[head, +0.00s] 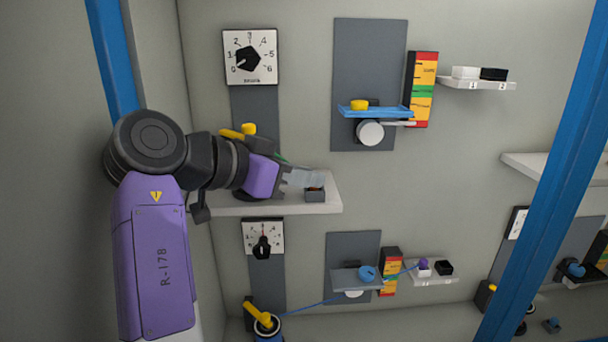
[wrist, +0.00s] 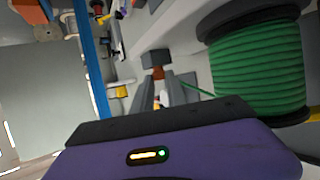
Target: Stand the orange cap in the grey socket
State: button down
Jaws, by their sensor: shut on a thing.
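The orange cap (wrist: 158,73) is between the fingertips of my gripper (wrist: 162,82) in the wrist view, and my gripper is shut on it. The grey socket (wrist: 155,57) is a small dark block right at the cap's far end. In the head view the cap shows as a small brownish-orange patch at the top of the socket (head: 315,197), by the tips of my gripper (head: 305,181). The cap meets the socket or nearly so; how deep it sits I cannot tell. The fingers hide part of the cap.
The socket stands near the right end of a pale shelf (head: 290,207). A large spool of green cable (wrist: 258,70) is close to my gripper, with a green strand running towards the fingers. A dial (head: 250,57) is on the wall above. A blue tray (head: 375,110) is to the right.

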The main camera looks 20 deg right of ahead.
jog(key=c, duration=1.3)
grip_release()
jog(key=shift+o, duration=0.2)
jog(key=shift+r, duration=0.1)
notch_tip(320, 180, up, 20)
jog(key=b, duration=0.2)
jog(key=o, duration=1.1)
jog(key=shift+c, duration=0.2)
